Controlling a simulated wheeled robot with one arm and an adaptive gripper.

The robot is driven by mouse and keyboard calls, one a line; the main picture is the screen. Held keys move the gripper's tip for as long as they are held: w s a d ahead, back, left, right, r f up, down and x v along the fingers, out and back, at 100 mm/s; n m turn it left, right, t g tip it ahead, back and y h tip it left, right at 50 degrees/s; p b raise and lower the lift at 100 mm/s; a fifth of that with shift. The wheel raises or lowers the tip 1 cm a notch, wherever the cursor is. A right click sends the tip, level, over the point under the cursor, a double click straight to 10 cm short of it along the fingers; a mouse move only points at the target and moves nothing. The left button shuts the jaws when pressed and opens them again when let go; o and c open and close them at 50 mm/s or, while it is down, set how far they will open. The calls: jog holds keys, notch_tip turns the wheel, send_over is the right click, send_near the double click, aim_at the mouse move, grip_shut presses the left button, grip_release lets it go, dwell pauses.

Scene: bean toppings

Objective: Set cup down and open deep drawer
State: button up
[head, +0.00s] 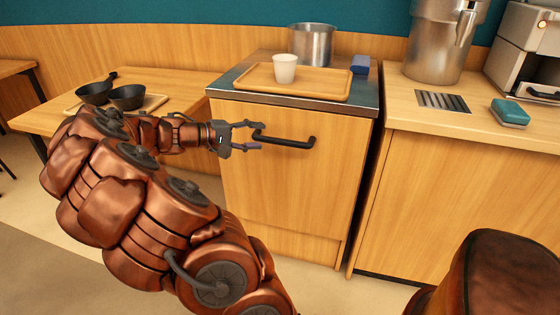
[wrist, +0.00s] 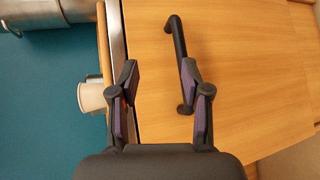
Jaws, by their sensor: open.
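A white cup (head: 285,68) stands upright on a wooden tray (head: 318,93) on top of the cabinet; it also shows at the left of the wrist view (wrist: 91,97). The deep drawer has a wooden front (head: 290,180) with a black bar handle (head: 284,140) near its top. The drawer looks shut. My gripper (head: 256,136) is open and empty at the left end of the handle. In the wrist view the handle (wrist: 178,45) runs up between and beyond the fingertips, nearer the right finger. I cannot tell whether a finger touches it.
A counter on the right holds a metal urn (head: 437,45), a drain grate (head: 443,101) and a teal sponge (head: 510,113). Black pans (head: 127,96) sit on the left table. Floor before the drawer looks clear.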

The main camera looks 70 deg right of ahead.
jog(key=h+b, duration=0.1)
jog(key=b, duration=0.2)
send_near(276, 142)
jog(key=s+d, duration=0.2)
jog(key=f, duration=0.1)
jog(key=shift+n+g+h, duration=0.3)
jog(key=shift+n, duration=0.1)
jog(key=shift+b+x, duration=1)
jog(key=shift+x, duration=3.25)
jog(key=shift+w+d+f, duration=0.1)
jog(key=shift+w, duration=0.05)
jog(key=shift+c, duration=0.2)
grip_shut()
